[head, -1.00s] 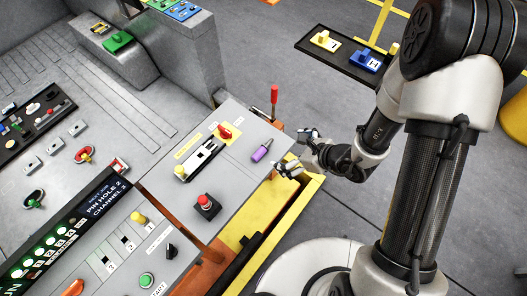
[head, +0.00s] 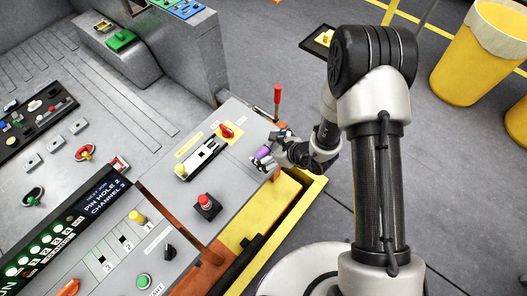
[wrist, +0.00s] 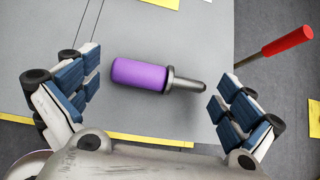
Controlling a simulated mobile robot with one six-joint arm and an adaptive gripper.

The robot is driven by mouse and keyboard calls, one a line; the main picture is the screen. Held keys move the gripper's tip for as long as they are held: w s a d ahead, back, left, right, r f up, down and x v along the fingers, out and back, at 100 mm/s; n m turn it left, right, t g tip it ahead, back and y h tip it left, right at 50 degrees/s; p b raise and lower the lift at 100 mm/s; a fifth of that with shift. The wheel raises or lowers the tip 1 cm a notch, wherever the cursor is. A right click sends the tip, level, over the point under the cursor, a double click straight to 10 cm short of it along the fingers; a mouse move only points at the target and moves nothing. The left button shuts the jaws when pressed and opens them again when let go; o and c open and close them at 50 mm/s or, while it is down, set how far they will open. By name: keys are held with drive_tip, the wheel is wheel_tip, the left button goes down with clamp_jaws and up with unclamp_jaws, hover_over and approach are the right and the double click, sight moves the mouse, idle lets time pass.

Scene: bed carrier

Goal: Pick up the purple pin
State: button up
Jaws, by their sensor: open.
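The purple pin (wrist: 140,74) lies on its side on the grey panel (wrist: 205,30). It has a purple grip and a grey metal shank (wrist: 185,82) pointing right in the wrist view. My gripper (wrist: 155,92) is open, with one blue-padded finger to the left of the pin's purple end and the other to the right of its metal tip. Neither finger appears to touch the pin. In the head view my gripper (head: 267,158) is over the panel's right end, and the purple pin (head: 262,153) shows partly between its fingers.
A red-handled lever (head: 277,95) stands just beyond the panel's far right corner.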

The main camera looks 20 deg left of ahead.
drive_tip(key=shift+c, duration=0.5)
drive_tip(key=c, duration=2.1)
drive_tip(key=shift+o, duration=0.2)
